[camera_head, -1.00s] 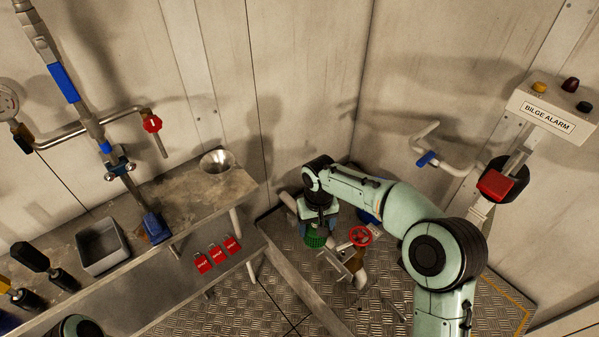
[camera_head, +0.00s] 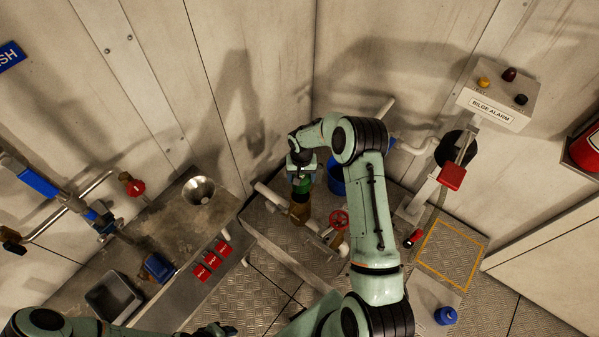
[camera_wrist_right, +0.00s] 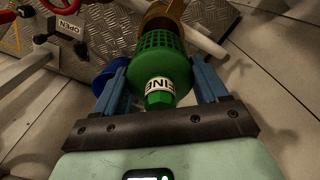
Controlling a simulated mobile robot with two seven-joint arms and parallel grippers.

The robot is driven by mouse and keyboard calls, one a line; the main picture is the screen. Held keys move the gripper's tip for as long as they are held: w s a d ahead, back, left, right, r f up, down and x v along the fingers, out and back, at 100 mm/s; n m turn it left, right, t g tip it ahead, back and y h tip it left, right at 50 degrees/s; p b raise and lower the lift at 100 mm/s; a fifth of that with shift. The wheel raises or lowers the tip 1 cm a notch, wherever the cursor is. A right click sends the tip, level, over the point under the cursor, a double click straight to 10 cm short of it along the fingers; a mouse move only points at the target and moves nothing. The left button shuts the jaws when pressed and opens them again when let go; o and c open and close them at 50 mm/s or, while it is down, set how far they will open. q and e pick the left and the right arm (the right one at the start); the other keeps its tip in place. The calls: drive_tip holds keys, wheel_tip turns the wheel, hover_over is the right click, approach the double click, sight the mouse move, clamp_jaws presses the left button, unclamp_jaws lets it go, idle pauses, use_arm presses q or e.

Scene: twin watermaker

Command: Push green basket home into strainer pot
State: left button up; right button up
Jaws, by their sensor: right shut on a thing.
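The green basket (camera_wrist_right: 163,62) has a perforated wall, a wide flange and a labelled knob. My right gripper (camera_wrist_right: 160,80) is shut on it, with a blue finger on each side. In the head view the basket (camera_head: 304,185) shows just below my right gripper (camera_head: 300,172). The brass strainer pot (camera_head: 299,211) is directly below the basket, and its rim (camera_wrist_right: 166,17) shows at the basket's far end. Part of the perforated wall is still visible outside the pot; how deep the end sits is hidden. My left arm shows at the lower left; its gripper jaws are not clear.
A red handwheel valve (camera_head: 339,219) and pipes stand right of the pot. A blue bucket (camera_head: 337,178) is behind. The steel bench (camera_head: 165,225) with a sink and red tags is at left. A yellow-outlined floor area (camera_head: 450,255) is clear at right.

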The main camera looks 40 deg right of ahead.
wheel_tip(320, 180, down, 2)
drive_tip(key=shift+f+b, duration=0.2)
drive_tip(key=shift+b, duration=0.45)
use_arm(q)
drive_tip(key=shift+s+f+b, duration=0.4)
drive_tip(key=shift+s+f, duration=0.3)
drive_tip(key=shift+f, duration=0.25)
drive_tip(key=shift+s+f+b, duration=0.35)
drive_tip(key=shift+s+f, duration=0.3)
drive_tip(key=shift+f, duration=0.25)
use_arm(e)
drive_tip(key=shift+w+f, duration=0.1)
drive_tip(key=shift+f, duration=1.55)
use_arm(q)
drive_tip(key=shift+s+f+b, duration=0.4)
drive_tip(key=shift+f+b, duration=0.1)
drive_tip(key=shift+f, duration=0.1)
use_arm(e)
drive_tip(key=shift+a, duration=0.1)
